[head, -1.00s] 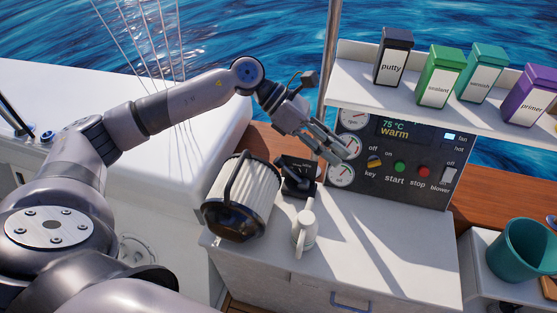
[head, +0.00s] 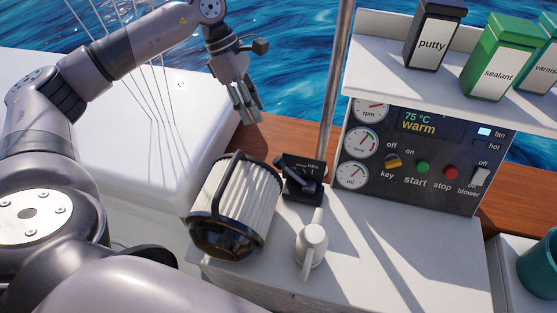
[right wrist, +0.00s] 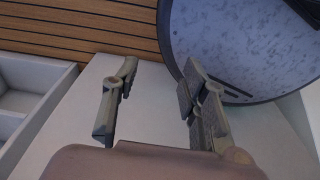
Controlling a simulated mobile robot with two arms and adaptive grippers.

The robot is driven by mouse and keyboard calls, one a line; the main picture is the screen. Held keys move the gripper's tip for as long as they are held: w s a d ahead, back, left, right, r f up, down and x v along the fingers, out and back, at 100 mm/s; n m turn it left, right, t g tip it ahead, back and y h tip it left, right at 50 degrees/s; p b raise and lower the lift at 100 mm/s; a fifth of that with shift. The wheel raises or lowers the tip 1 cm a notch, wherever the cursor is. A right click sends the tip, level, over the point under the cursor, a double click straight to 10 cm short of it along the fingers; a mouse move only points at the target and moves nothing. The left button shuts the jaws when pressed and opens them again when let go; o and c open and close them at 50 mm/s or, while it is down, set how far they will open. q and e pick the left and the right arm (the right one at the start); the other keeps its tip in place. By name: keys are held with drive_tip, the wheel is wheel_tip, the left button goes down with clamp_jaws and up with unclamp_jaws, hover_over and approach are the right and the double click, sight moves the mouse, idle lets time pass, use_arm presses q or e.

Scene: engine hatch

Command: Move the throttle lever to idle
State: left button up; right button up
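The throttle unit (head: 303,178), a small black box with a dark lever, stands on the white counter between the round filter and the gauge panel. Its lettering is too small to read surely, so I cannot tell the lever's setting. My left gripper (head: 250,115) hangs fingers down, up and left of the throttle unit in the head view, apart from it and holding nothing visible. Its finger gap is unclear. My right gripper (right wrist: 160,75) is open and empty in the right wrist view; the throttle does not show there.
The gauge panel (head: 425,155) and a metal pole (head: 334,80) are close by. A shelf holds the putty box (head: 433,38). A round grey-blue object (right wrist: 245,45) lies beyond my right gripper.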

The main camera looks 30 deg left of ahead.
sight(278, 159)
use_arm(q)
drive_tip(key=p+x, duration=0.1)
drive_tip(key=x, duration=0.4)
drive_tip(key=p+x, duration=0.1)
drive_tip(key=x, duration=0.5)
drive_tip(key=a+p+x, duration=0.1)
drive_tip(key=p+x, duration=0.1)
drive_tip(key=x, duration=0.4)
drive_tip(key=shift+w+f, duration=0.4)
drive_tip(key=shift+f, duration=0.05)
drive_tip(key=shift+d+f, duration=0.25)
drive_tip(key=shift+f, duration=0.35)
use_arm(e)
wheel_tip(278, 159, up, 3)
drive_tip(key=shift+d+r, duration=0.15)
use_arm(q)
drive_tip(key=shift+c, duration=0.3)
drive_tip(key=shift+c, duration=0.8)
clamp_jaws()
drive_tip(key=shift+w, duration=0.1)
